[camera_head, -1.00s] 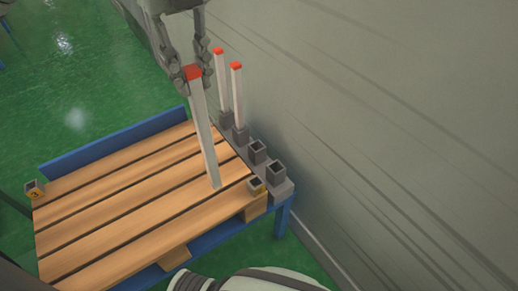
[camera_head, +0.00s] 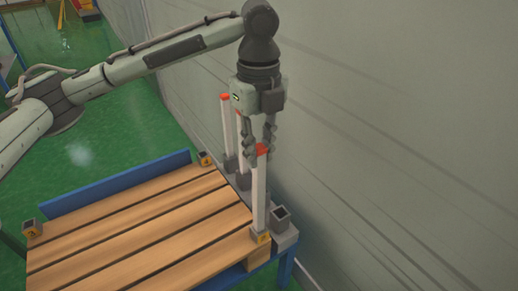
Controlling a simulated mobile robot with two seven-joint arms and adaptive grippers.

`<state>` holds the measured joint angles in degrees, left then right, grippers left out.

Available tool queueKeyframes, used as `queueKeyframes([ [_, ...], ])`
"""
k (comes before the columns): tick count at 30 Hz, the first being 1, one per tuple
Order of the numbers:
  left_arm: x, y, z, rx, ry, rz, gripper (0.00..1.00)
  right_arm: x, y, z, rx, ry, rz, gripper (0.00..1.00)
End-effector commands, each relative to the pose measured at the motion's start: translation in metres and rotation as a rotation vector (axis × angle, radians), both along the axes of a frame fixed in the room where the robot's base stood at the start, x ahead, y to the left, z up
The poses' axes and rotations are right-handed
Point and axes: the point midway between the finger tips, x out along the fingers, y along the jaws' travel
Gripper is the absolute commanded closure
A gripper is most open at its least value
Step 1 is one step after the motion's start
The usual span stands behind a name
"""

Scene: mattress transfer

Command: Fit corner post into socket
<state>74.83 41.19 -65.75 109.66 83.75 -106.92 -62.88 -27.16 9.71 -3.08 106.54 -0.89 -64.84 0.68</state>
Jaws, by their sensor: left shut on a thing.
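My left gripper (camera_head: 262,148) comes down from above and is shut on the red-capped top of a white post (camera_head: 260,195). The post is upright over the pallet's near right corner. Its lower end meets the yellow-marked corner socket (camera_head: 260,237); I cannot tell whether it is inside the socket or just above it. Other sockets sit at the pallet's left corner (camera_head: 31,229) and far corner (camera_head: 204,158). My right gripper is out of view.
The wooden pallet (camera_head: 140,225) lies on a blue-framed table. Two more red-tipped posts, one far (camera_head: 227,125) and one partly hidden, stand in grey holders along the right edge. An empty grey holder (camera_head: 280,217) is beside the held post. A grey wall (camera_head: 400,150) rises close on the right.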

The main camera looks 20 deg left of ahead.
Motion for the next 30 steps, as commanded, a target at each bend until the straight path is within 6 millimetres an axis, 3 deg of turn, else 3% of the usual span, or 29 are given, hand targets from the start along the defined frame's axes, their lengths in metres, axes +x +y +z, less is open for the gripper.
queueKeyframes([
  [10, 0.000, 0.000, -0.001, 0.000, -0.002, 0.000, 1.00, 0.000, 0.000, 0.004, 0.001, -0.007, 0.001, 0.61],
  [11, 0.001, 0.000, -0.001, 0.000, -0.003, 0.000, 0.77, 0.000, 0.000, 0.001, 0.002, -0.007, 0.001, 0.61],
  [15, 0.000, 0.000, -0.001, 0.000, -0.002, 0.000, 0.60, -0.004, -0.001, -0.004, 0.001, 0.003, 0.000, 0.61],
  [26, 0.001, 0.000, 0.001, -0.001, -0.003, 0.000, 0.60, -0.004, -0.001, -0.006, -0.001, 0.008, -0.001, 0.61],
  [30, 0.001, -0.001, 0.022, -0.002, -0.006, 0.001, 0.60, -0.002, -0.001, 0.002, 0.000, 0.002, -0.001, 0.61],
])
